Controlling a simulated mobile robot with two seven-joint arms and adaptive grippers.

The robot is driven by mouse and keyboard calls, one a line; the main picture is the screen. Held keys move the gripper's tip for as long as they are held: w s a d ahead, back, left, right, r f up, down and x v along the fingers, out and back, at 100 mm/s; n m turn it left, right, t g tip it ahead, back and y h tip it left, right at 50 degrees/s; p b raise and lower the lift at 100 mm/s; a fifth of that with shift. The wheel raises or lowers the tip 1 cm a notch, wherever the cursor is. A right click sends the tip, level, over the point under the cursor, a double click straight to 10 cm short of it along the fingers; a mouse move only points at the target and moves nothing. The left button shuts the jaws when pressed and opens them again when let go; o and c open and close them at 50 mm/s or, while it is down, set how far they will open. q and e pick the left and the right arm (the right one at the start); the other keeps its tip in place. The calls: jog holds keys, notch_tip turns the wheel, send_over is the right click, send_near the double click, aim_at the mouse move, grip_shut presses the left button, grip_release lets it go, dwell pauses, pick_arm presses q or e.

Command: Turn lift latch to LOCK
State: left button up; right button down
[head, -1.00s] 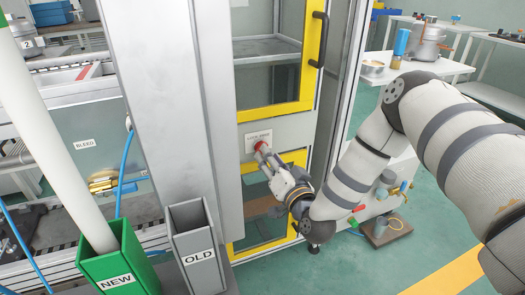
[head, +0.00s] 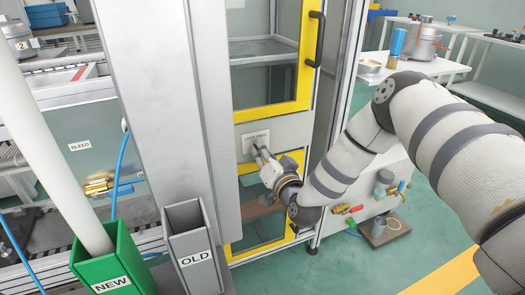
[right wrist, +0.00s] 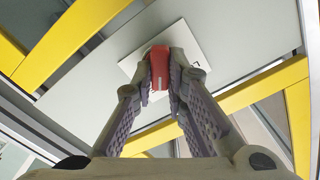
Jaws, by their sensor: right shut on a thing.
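The red latch handle (right wrist: 159,68) shows in the right wrist view, on a white label plate (right wrist: 180,38). In the head view, the plate (head: 248,147) is on the grey panel below the yellow-framed door, and its lettering is too small to read surely. My right gripper (head: 259,153) reaches the plate from below right and hides the latch there. In the right wrist view, the two fingers of the gripper (right wrist: 160,78) are shut on the red handle, one on each side. My left gripper is out of view.
A yellow-framed door (head: 270,107) with a black handle (head: 316,40) is just above. A grey post (head: 160,100) stands left of the panel. A green NEW bin (head: 110,262) and a grey OLD bin (head: 190,245) stand at lower left. Green floor is open at lower right.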

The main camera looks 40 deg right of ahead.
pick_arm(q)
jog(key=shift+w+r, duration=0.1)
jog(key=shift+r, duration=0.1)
pick_arm(e)
jog(key=shift+w+r+n, duration=0.1)
jog(key=shift+r+n, duration=0.15)
jog(key=shift+n, duration=0.05)
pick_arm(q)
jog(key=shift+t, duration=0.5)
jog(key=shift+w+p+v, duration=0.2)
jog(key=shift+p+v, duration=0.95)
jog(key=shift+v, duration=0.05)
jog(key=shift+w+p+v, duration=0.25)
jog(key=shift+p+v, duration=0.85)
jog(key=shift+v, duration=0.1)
pick_arm(e)
jog(key=shift+w+a+r+n, duration=0.1)
jog(key=shift+a+n, duration=0.05)
jog(key=shift+n, duration=3.1)
jog(key=shift+w+a+n, duration=0.1)
jog(key=shift+a+n, duration=0.05)
jog(key=shift+n, duration=3.1)
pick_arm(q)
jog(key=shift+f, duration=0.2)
pick_arm(e)
jog(key=shift+n, duration=0.3)
